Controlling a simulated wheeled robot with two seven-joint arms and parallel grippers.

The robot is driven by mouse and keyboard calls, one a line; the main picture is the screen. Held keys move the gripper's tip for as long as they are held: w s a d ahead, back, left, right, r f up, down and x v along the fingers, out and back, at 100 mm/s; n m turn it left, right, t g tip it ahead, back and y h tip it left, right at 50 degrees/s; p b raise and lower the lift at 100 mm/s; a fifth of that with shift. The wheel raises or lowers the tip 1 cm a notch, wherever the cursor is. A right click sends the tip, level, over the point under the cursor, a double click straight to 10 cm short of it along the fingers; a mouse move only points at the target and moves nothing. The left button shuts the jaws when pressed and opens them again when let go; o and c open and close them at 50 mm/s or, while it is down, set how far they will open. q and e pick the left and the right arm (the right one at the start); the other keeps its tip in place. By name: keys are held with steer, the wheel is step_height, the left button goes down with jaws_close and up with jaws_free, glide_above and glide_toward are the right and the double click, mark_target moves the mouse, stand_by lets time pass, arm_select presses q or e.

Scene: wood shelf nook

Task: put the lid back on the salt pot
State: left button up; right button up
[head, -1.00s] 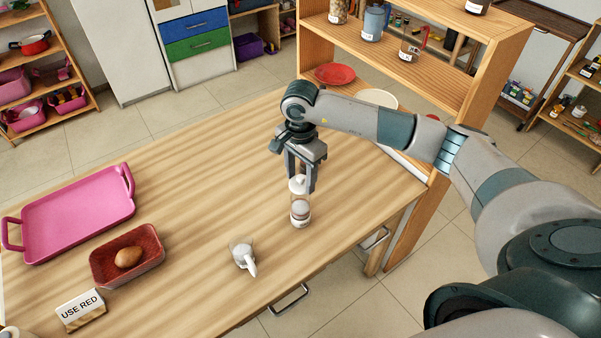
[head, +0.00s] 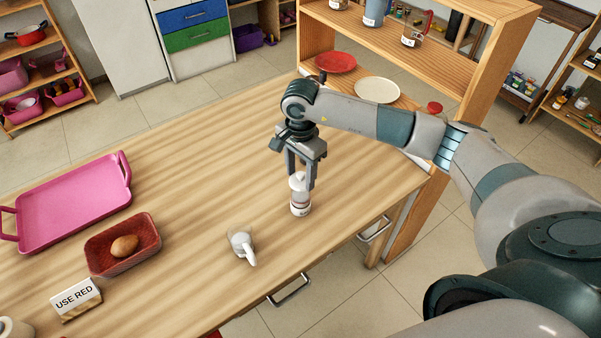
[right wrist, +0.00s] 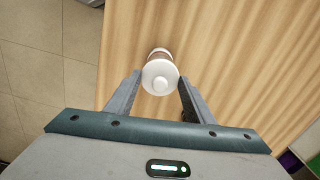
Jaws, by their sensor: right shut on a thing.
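The salt pot (head: 300,209) is a small clear and white jar with a label, standing upright on the table near its right side. My right gripper (head: 299,182) points down above it, with its fingers shut on the white round lid (head: 298,181). The lid is at the top of the pot, and I cannot tell if it is fully seated. In the right wrist view the lid (right wrist: 160,77) with its knob lies between the fingertips, and part of the pot (right wrist: 159,51) shows beyond it. My left gripper is not in view.
A small whitish cup with a handle (head: 242,243) stands left of the pot. A red basket (head: 99,263) with a brown egg-like item, a "USE RED" sign (head: 76,299) and a pink tray (head: 75,222) are farther left. A wooden shelf (head: 487,75) stands behind right.

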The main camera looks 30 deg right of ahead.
steer(key=b, duration=0.3)
steer(key=shift+f, duration=0.15)
stand_by(4.1)
stand_by(0.4)
steer(key=o, duration=1.6)
steer(key=shift+r+p, duration=0.9)
steer(key=shift+r, duration=2.6)
jaws_close()
